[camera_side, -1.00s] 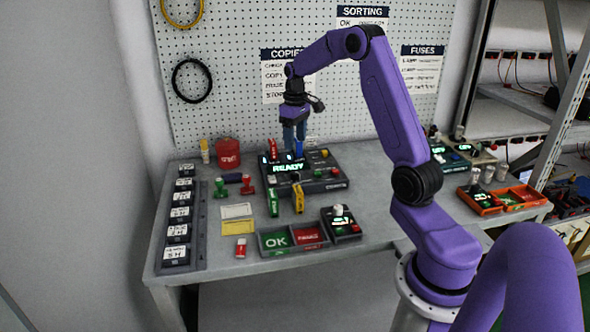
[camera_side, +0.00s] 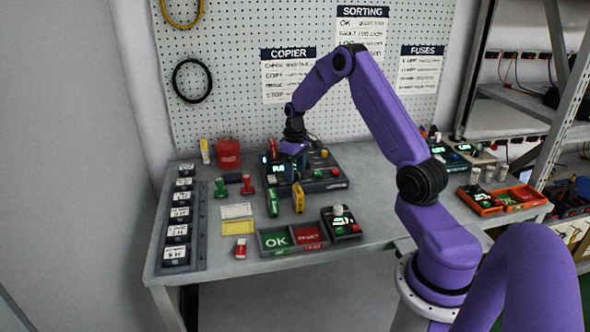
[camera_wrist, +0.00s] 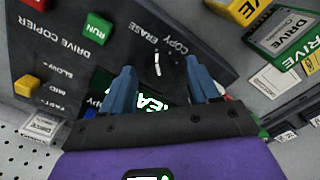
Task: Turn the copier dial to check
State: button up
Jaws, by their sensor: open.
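The drive copier (camera_side: 325,178) is a dark box at the back middle of the bench, with a lit screen partly hidden by my gripper (camera_side: 290,176). In the wrist view its panel (camera_wrist: 75,60) carries the words COPY and ERASE. A white pointer line (camera_wrist: 157,65), apparently on the dark dial, shows between my fingertips. The dial's outline is hard to make out against the panel. My gripper (camera_wrist: 158,72) is open, one blue finger on each side of that line. I cannot tell whether the fingers touch the dial.
The copier also has a green RUN button (camera_wrist: 97,28) and an orange speed slider (camera_wrist: 27,86). A green drive (camera_side: 273,202) and a yellow drive (camera_side: 299,198) stand at its front. OK and FAULT trays (camera_side: 290,240) lie nearer the front edge. A red pot (camera_side: 228,154) stands back left.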

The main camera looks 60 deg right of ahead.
jog(key=c, duration=1)
jog(key=shift+c, duration=0.2)
jog(key=shift+m, duration=0.4)
jog(key=m, duration=0.8)
jog(key=shift+m, duration=0.3)
jog(key=m, duration=0.8)
jog(key=shift+w+r+m, duration=0.1)
jog(key=shift+m, duration=0.3)
